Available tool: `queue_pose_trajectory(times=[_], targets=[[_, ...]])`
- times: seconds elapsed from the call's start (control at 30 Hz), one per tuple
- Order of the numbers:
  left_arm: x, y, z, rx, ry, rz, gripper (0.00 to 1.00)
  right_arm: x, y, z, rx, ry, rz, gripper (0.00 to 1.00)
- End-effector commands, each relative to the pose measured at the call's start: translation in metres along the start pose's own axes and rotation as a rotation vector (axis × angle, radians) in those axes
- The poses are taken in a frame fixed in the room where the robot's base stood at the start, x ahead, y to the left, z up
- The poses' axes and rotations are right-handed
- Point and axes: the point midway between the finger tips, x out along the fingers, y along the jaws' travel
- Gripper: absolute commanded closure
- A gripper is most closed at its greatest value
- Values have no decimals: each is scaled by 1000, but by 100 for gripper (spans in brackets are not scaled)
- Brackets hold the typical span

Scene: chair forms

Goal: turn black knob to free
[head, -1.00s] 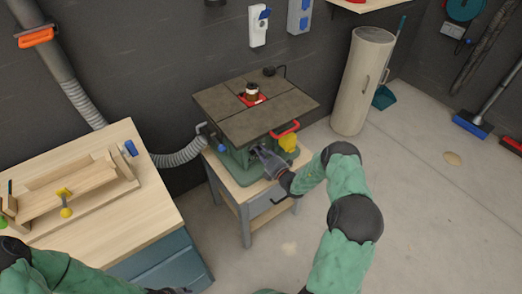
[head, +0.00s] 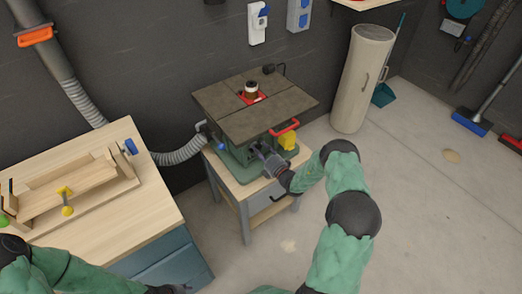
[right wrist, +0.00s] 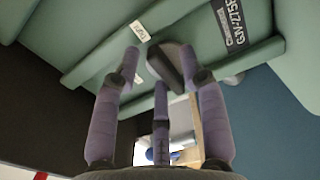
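The black knob (right wrist: 168,66) shows in the right wrist view, on the green body of the machine. My right gripper (right wrist: 160,66) has its three purple-grey fingers spread around the knob. The right finger looks close to the knob or touching it, while a gap shows at the left finger. In the head view my right gripper (head: 262,156) is at the front of the green machine (head: 234,158), below its dark table top, and hides the knob there. My left gripper (head: 166,289) is barely in view at the bottom edge; its fingers cannot be made out.
The machine stands on a small wooden-topped stand (head: 247,189). A red handle (head: 284,128) and a yellow part (head: 288,141) are close to my right gripper. A workbench (head: 150,203) stands at the left and a beige cylinder (head: 362,80) at the back.

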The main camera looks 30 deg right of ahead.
Motion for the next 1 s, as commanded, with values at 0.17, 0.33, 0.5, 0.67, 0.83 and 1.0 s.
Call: queue_pose_trajectory(times=[0.17,0.33,0.5,0.67,0.83,1.0], targets=[[0,0,0,0,0,0,60,0,1,1,-2,0,2,55],[0,0,0,0,0,0,60,-2,2,1,-3,-1,3,55],[0,0,0,0,0,0,60,-22,1,2,-1,-3,1,55],[0,0,0,0,0,0,60,-54,1,2,-2,-4,1,55],[0,0,0,0,0,0,60,-86,0,2,-1,-4,1,55],[0,0,0,0,0,0,60,-109,1,2,-1,-2,2,55]])
